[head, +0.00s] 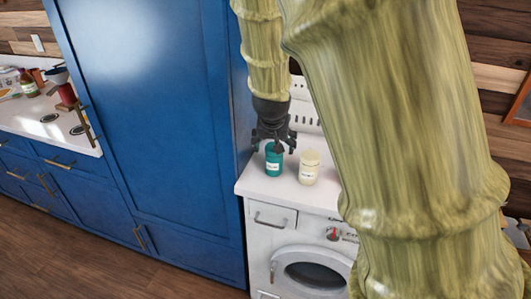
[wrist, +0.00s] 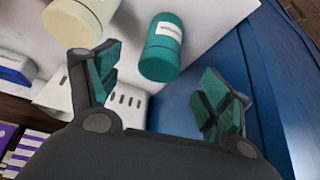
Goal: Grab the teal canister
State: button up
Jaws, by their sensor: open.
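The teal canister (head: 273,160) stands upright on the white top of the washing machine, with a pale label on its front. It also shows in the wrist view (wrist: 161,52), beyond my fingertips and between their directions. My gripper (head: 273,140) is just above the canister in the head view and hides part of its top. In the wrist view my gripper (wrist: 165,90) has its two fingers wide apart with nothing between them. I cannot tell from these views whether a finger touches the canister.
A cream canister (head: 309,168) stands close to the right of the teal one; it shows at upper left in the wrist view (wrist: 82,20). A tall blue cabinet (head: 150,100) rises directly left of the washing machine (head: 290,225). Bare white top lies in front of the canisters.

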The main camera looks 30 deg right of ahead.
aim_at(274, 157)
jog(key=x, duration=0.5)
jog(key=shift+a+p, duration=0.1)
jog(key=shift+p, duration=0.2)
jog(key=shift+s, duration=0.2)
jog(key=shift+f+p, duration=0.2)
jog(key=shift+p, duration=0.1)
jog(key=x, duration=0.1)
jog(key=p+x, duration=0.1)
jog(key=x, duration=0.1)
jog(key=shift+w+f, duration=0.2)
jog(key=shift+w, duration=0.15)
jog(key=shift+d+f, duration=0.25)
jog(key=shift+f, duration=0.15)
jog(key=shift+w+f, duration=0.1)
jog(key=shift+w, duration=0.05)
jog(key=c, duration=1.2)
